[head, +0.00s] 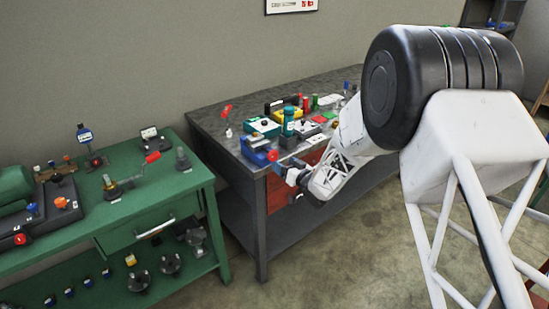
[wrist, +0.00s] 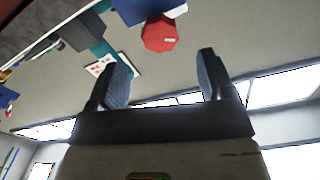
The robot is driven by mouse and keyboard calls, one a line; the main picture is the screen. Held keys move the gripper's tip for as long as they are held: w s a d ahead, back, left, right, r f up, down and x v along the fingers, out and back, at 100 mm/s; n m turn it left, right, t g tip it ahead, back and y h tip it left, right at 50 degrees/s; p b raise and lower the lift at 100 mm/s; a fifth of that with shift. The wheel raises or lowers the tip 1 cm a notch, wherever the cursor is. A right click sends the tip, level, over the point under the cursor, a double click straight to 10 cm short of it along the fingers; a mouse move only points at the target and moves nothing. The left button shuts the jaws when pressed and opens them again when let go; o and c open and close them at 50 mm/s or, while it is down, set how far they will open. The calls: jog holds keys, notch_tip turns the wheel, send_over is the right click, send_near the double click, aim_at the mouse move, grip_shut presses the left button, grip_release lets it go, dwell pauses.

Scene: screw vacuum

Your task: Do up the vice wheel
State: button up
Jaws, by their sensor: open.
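The vice wheel is a red faceted knob (head: 272,155) on the front of a blue vice (head: 256,149), at the near corner of the grey workbench. In the wrist view the red wheel (wrist: 159,36) is in plain sight beside a blue body (wrist: 140,12), probably the vice. My gripper (head: 287,168) is close in front of the wheel in the head view. In the wrist view my gripper (wrist: 160,58) is open and empty, with the wheel just beyond its fingertips and roughly between them. No contact shows.
A green bench (head: 190,195) with a red-handled crank (head: 152,157) stands to the left. Open floor lies in front.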

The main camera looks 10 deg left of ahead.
aim_at(275, 157)
jog(key=shift+x, duration=3.35)
jog(key=c, duration=0.9)
